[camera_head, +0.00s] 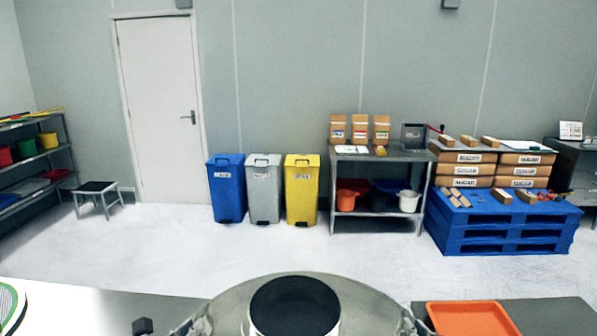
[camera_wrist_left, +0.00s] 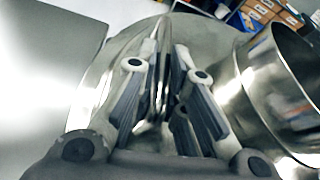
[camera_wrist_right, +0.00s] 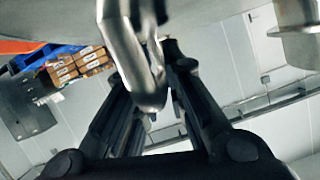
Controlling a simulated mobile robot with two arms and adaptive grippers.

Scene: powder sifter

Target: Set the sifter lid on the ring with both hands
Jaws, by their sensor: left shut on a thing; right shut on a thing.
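The sifter lid (camera_head: 350,297) is a shiny domed metal piece with a round spout (camera_head: 297,312) at its middle, dark inside. It fills the bottom centre of the head view. The left wrist view shows the lid (camera_wrist_left: 112,62) with the spout (camera_wrist_left: 272,85) on the right. My left gripper (camera_wrist_left: 163,75) is shut on the lid's left handle. My right gripper (camera_wrist_right: 163,80) is shut on the other metal handle (camera_wrist_right: 130,55), below the lid's edge in its view. I cannot make out the ring or whether the lid touches it.
A worktop (camera_head: 105,308) extends left, with a small dark block (camera_head: 142,326). An orange tray (camera_head: 468,318) lies at right, close to the lid. Beyond open floor stand bins (camera_head: 263,190), a steel table (camera_head: 382,157) and a blue pallet stack (camera_head: 500,222).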

